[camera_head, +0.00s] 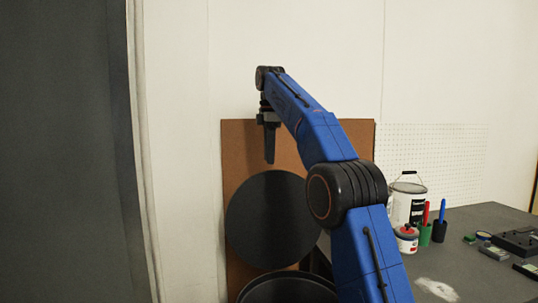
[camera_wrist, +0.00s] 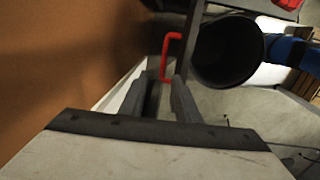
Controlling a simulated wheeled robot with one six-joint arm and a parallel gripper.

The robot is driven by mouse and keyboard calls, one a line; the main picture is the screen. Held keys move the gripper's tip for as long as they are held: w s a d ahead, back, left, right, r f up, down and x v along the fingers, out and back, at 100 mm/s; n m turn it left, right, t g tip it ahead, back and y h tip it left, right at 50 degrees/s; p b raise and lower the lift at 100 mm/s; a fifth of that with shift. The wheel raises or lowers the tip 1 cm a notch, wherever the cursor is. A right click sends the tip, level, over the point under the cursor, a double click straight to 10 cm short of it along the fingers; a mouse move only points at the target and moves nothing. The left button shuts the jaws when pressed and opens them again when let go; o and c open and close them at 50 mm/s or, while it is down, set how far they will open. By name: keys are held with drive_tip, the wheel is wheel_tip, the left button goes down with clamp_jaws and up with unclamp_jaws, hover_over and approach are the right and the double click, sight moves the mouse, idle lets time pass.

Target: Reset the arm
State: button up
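My blue arm (camera_head: 325,138) rises from the bottom of the head view and bends over to the upper left. My gripper (camera_head: 269,158) hangs down from its end, in front of the upper part of a brown board. In the wrist view the two dark fingers of my gripper (camera_wrist: 158,92) stand apart with a gap between them. Nothing shows held in the gap. The head view shows the gripper from the side, so its fingers overlap there.
The brown board (camera_head: 242,150) bears a black disc (camera_head: 270,215). A black round bin (camera_wrist: 228,50) stands below. A red handle-shaped thing (camera_wrist: 166,58) shows beyond the fingertips. A grey table (camera_head: 465,270) at right bears a paint can (camera_head: 407,203) and small tools.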

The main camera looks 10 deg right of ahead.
drive_tip(key=shift+s, duration=0.1)
drive_tip(key=s+d+f+m+t, duration=0.1)
drive_tip(key=s+d+f+m, duration=0.15)
drive_tip(key=s, duration=0.55)
drive_tip(key=s+d+f+m, duration=0.1)
drive_tip(key=s+m, duration=0.3)
drive_tip(key=s, duration=0.4)
drive_tip(key=s+d+f+m+t, duration=0.1)
drive_tip(key=s+d+f+m, duration=0.15)
drive_tip(key=s, duration=0.55)
drive_tip(key=s+d+f+m+t, duration=0.2)
drive_tip(key=s+f+m, duration=0.7)
drive_tip(key=s+f, duration=1.7)
drive_tip(key=shift+s+f, duration=0.4)
drive_tip(key=shift+f, duration=0.35)
drive_tip(key=shift+d, duration=0.2)
